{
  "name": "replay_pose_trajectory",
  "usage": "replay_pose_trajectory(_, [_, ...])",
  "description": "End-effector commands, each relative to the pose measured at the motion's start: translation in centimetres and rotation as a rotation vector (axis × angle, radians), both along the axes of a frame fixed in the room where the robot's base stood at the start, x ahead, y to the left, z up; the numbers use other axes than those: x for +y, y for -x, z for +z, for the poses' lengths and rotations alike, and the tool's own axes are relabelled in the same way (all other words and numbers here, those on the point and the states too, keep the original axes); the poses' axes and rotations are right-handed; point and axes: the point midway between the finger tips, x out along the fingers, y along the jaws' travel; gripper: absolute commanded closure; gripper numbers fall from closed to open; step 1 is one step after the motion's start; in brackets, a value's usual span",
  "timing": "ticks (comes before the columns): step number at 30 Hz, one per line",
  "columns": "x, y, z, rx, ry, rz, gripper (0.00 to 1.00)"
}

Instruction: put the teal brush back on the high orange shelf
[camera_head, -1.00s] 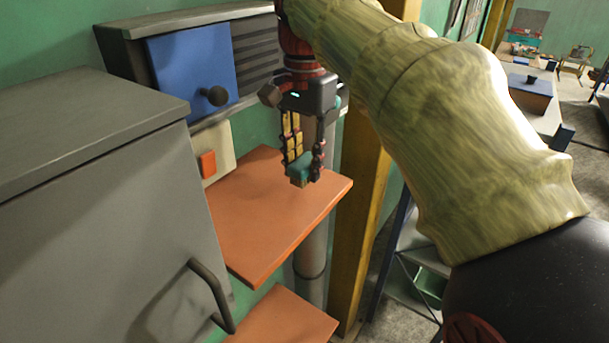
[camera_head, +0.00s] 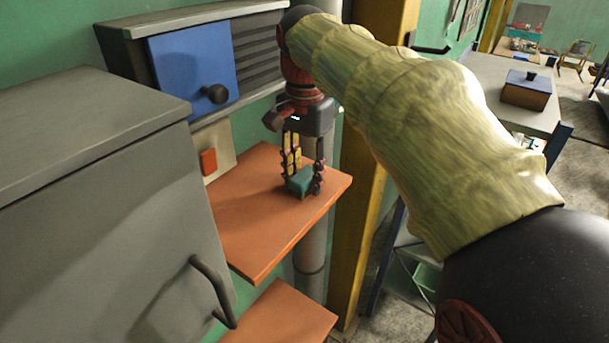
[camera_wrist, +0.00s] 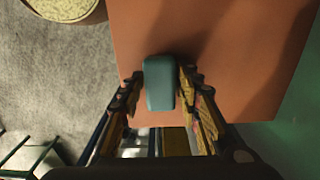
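The teal brush (camera_head: 300,182) is between the fingertips of my gripper (camera_head: 304,180), low over the high orange shelf (camera_head: 255,235), near its right side. In the wrist view the teal brush (camera_wrist: 160,85) shows as a rounded block with a finger on each side, and my gripper (camera_wrist: 161,80) appears shut on it. The orange shelf (camera_wrist: 215,35) fills the area behind it. I cannot tell whether the brush's underside touches the shelf.
A grey cabinet (camera_head: 95,190) with a handle stands at the left front. A blue-doored wall unit (camera_head: 192,72) is behind the shelf. A lower orange shelf (camera_head: 280,318) lies beneath. A yellow post (camera_head: 365,190) and a grey pipe (camera_head: 311,250) stand right of the shelf.

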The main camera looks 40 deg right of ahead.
Motion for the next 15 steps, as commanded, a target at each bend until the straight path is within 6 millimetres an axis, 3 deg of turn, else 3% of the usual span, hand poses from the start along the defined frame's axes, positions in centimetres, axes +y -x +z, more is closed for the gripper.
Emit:
replay_pose_trajectory(5, [0.00, 0.00, 0.02, 0.000, 0.000, 0.000, 0.54])
replay_pose_trajectory(15, [-0.01, -0.01, 0.32, -0.001, 0.001, 0.000, 0.54])
